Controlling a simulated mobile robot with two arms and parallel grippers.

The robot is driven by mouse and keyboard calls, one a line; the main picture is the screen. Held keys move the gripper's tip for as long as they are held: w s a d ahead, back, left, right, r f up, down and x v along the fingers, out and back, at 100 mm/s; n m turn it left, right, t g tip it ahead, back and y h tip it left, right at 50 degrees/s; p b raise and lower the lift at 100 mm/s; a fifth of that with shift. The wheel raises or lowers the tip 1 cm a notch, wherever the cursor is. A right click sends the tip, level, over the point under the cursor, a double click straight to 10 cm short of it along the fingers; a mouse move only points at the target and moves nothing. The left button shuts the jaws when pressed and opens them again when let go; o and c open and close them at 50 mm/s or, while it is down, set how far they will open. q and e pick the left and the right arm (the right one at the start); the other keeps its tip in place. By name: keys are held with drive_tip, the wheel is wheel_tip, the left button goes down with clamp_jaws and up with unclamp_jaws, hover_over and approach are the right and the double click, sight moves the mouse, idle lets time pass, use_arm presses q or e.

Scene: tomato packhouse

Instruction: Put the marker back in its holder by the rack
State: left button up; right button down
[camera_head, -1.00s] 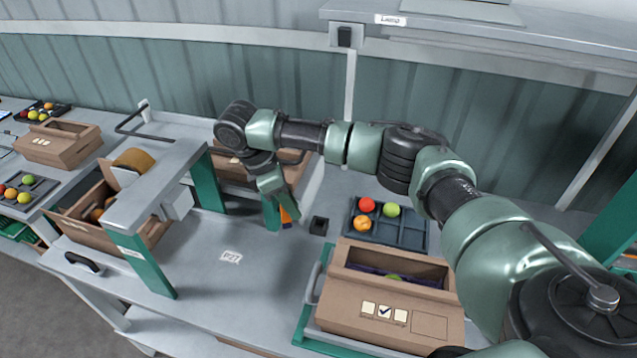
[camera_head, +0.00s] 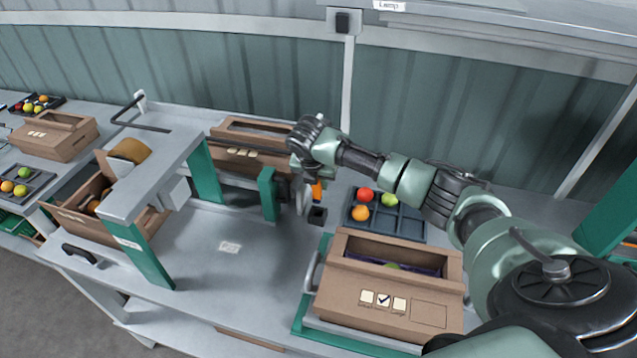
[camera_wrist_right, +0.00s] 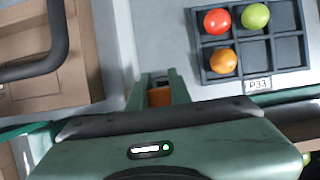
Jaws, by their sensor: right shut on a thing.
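The orange marker (camera_head: 316,189) is between the fingers of my right gripper (camera_head: 308,197), which is shut on it. In the right wrist view the gripper (camera_wrist_right: 160,92) shows the orange marker (camera_wrist_right: 159,97) between its fingers, with a dark part at its far end. The small black holder (camera_head: 318,215) stands on the bench, just left of the dark compartment tray (camera_head: 398,226). The marker is over or close to the holder in the head view; I cannot tell whether they touch. My left gripper is not in view.
The tray holds a red, a green and an orange tomato. An open cardboard box (camera_head: 340,290) stands in front of it. A green post (camera_head: 268,195) and another carton (camera_head: 228,160) are left of the gripper. The bench front left of the box is clear.

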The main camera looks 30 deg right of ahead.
drive_tip(key=shift+f+b, duration=1.9)
drive_tip(key=shift+b, duration=0.1)
drive_tip(key=shift+f+p, duration=0.25)
drive_tip(key=shift+p, duration=0.15)
drive_tip(key=shift+d, duration=0.1)
drive_tip(key=shift+p, duration=0.35)
drive_tip(key=shift+f+b, duration=0.4)
drive_tip(key=shift+f, duration=1.4)
drive_tip(key=c, duration=1.2)
unclamp_jaws()
drive_tip(key=shift+c, duration=0.4)
